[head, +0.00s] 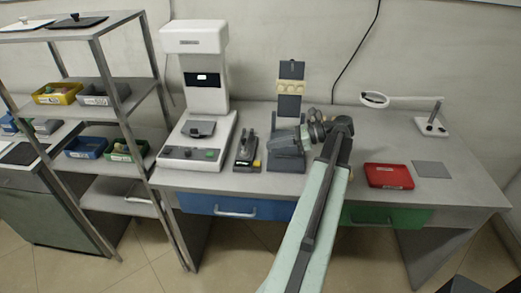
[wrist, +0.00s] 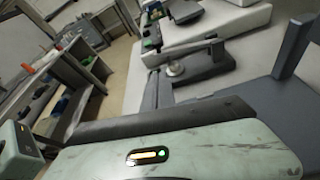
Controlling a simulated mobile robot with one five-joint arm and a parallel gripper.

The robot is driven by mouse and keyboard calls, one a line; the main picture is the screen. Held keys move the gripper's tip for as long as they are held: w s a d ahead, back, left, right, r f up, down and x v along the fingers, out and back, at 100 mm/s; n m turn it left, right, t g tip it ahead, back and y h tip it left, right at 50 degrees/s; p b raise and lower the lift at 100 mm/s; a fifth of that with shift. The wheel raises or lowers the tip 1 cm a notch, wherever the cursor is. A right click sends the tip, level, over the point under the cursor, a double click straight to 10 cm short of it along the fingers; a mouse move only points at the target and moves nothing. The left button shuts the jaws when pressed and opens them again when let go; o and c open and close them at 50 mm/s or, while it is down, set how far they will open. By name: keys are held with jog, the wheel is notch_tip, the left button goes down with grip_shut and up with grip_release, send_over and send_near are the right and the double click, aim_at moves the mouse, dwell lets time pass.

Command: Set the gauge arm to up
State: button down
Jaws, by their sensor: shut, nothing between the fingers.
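A small dark gauge device (head: 247,152) stands on the desk between the white machine and a grey stand. Its base looks flat and dark, with a short upright part and a yellow patch at the front right. Which part is the gauge arm, and its exact position, is hard to tell. The wrist view shows what seems to be the same device (wrist: 205,66), with a round silver knob. My gripper (head: 302,133) is shut and empty, above the grey stand, to the right of the device and apart from it. The fingertips are hard to make out.
The grey stand (head: 286,159) is below my gripper, with a yellow-fronted upright panel (head: 290,87) behind. The white machine (head: 196,125) is left of the device. A red tray (head: 388,176) and a grey pad (head: 431,169) lie at the right. A shelf rack (head: 104,84) stands far left.

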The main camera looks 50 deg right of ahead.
aim_at(251, 159)
jog(key=b+x, duration=0.2)
jog(key=x, duration=0.6)
jog(key=shift+w+a+f+b, duration=0.15)
jog(key=shift+w+b, duration=0.05)
jog(key=shift+b, duration=0.1)
jog(key=shift+w, duration=0.15)
